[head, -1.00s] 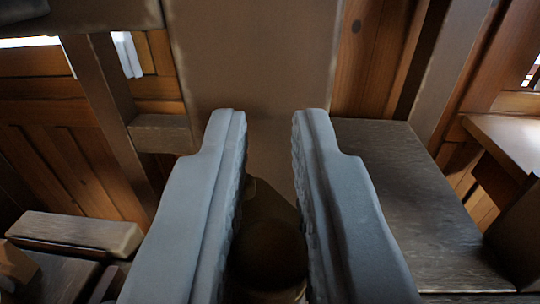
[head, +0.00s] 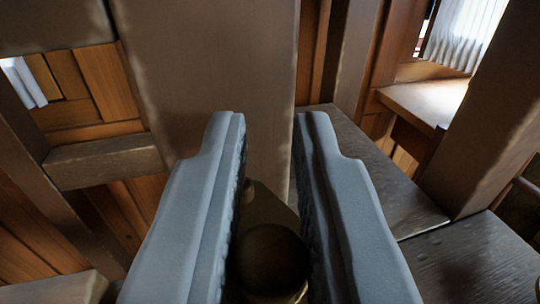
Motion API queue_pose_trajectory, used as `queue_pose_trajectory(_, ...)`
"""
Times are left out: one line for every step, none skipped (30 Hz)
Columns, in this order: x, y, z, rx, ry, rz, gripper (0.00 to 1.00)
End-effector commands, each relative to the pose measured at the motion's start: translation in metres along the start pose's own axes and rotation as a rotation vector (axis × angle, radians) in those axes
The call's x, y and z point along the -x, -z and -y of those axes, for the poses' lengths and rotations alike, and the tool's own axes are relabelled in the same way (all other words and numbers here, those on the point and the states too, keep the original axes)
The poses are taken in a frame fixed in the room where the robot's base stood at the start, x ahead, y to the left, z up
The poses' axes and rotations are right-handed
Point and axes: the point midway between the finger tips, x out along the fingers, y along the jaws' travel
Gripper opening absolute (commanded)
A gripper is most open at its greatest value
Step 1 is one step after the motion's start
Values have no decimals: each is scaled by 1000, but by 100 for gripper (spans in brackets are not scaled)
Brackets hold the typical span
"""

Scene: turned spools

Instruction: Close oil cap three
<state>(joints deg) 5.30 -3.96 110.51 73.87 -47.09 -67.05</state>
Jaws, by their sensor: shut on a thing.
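My gripper (head: 270,116) points ahead, with its two grey fingers on either side of a dark, brassy round knob, which looks like an oil cap (head: 270,256). It is shut on this cap low in the view, between the fingers' rear parts. The fingertips stand apart in front of a broad brown wooden post (head: 220,75). A dull brown, flat-looking part (head: 262,208) shows just beyond the cap. The cap's underside and sides are hidden by the fingers and shadow. No number shows on it.
A short wooden beam (head: 105,160) meets the post at the left. A dark wooden bench (head: 375,170) lies to the right, with a thick slanted post (head: 500,120) beyond it. A lit ledge (head: 430,100) and a white curtain (head: 468,35) are at the upper right.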

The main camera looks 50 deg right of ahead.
Motion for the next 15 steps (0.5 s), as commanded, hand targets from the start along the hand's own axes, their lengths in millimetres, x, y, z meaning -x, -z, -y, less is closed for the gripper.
queue_pose_trajectory(0, -1, 0, 0, 1, 1, 0)
queue_pose_trajectory(0, -1, 0, 0, 1, 1, 0)
queue_pose_trajectory(0, -1, 0, 0, 1, 2, 0)
queue_pose_trajectory(0, -1, 0, 0, 2, 2, 21)
queue_pose_trajectory(0, -1, 0, 0, 2, 2, 27)
queue_pose_trajectory(0, -1, 0, 0, 2, 2, 34)
queue_pose_trajectory(0, -1, 0, 0, 2, 2, 37)
queue_pose_trajectory(0, -1, 0, 0, 2, 2, 37)
queue_pose_trajectory(0, -1, 0, 0, 2, 2, 37)
queue_pose_trajectory(0, -1, 0, 0, 2, 2, 37)
queue_pose_trajectory(0, -1, 0, 0, 2, 2, 37)
queue_pose_trajectory(0, -1, 0, 0, 2, 1, 37)
queue_pose_trajectory(0, -1, 0, 0, 2, 1, 37)
queue_pose_trajectory(0, -1, 0, 0, 2, 1, 37)
queue_pose_trajectory(1, -1, 0, 0, 2, 1, 37)
